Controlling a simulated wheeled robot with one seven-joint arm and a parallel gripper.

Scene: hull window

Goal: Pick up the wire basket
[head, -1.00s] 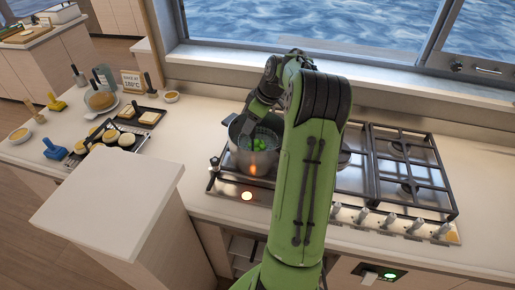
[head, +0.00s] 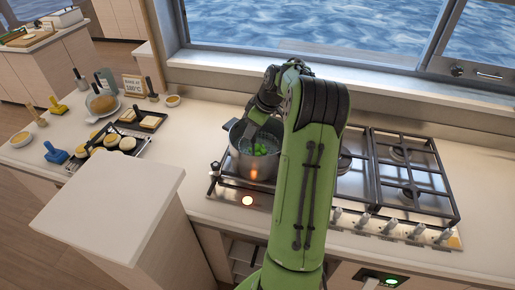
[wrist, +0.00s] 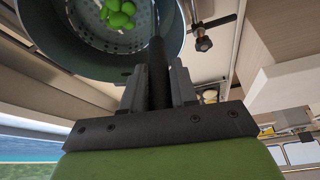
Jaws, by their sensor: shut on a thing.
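The basket (wrist: 138,33) shows in the wrist view as a round, perforated metal bowl with several green pieces in it. Its dark handle (wrist: 157,60) runs back between my fingers. My gripper (head: 252,126) is shut on this handle, above the left side of the pot. The basket is inside the steel pot (head: 252,168), which stands on the front left burner. In the head view the green contents (head: 262,148) show inside the pot, and much of the basket is hidden by the pot wall and my arm. I cannot tell whether the basket touches the pot bottom.
The gas hob (head: 405,175) has free burners to the right, partly behind my arm. A tray of round food pieces (head: 105,148), brushes and a sign (head: 133,85) stand on the counter to the left. A pale block (head: 110,205) rises in front. The window is behind.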

